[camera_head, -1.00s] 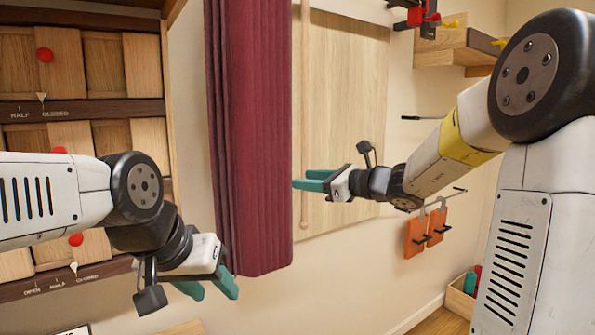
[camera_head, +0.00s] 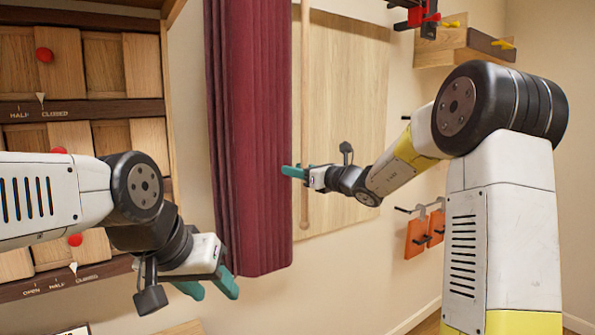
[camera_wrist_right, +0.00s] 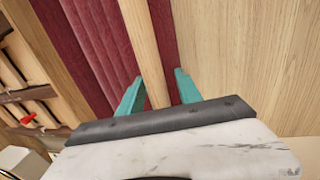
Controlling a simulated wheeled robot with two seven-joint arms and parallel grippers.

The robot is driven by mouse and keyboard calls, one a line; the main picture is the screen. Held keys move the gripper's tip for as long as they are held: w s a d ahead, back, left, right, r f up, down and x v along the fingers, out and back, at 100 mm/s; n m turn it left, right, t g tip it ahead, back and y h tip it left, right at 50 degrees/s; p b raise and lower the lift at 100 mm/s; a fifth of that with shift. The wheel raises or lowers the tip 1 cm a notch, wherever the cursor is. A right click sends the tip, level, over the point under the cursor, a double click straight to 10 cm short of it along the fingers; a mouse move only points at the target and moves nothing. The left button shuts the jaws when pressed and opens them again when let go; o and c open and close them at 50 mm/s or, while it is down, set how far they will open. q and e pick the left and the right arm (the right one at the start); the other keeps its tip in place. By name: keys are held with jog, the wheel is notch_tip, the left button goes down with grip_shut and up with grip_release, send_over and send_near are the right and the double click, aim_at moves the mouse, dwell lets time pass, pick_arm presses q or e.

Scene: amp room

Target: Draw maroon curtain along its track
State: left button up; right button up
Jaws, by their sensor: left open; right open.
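The maroon curtain (camera_head: 240,130) hangs gathered in vertical folds near the middle of the head view, and its folds also show in the right wrist view (camera_wrist_right: 92,50). A pale wooden rod (camera_head: 304,70) hangs along the curtain's right edge. My right gripper (camera_head: 288,172) is open at the rod. In the right wrist view the rod (camera_wrist_right: 145,45) runs between its two teal fingers (camera_wrist_right: 157,92); contact cannot be told. My left gripper (camera_head: 212,287) is open and empty, low at the left near the curtain's bottom. The curtain's track is out of view.
A pale wood panel (camera_head: 345,100) is on the wall behind the rod. A wooden cabinet with sliding panels (camera_head: 60,65) and red knobs stands at the left. Orange tags (camera_head: 416,238) hang on hooks at the right, and a shelf (camera_head: 455,48) is above them.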

grip_shut()
dwell(1.4)
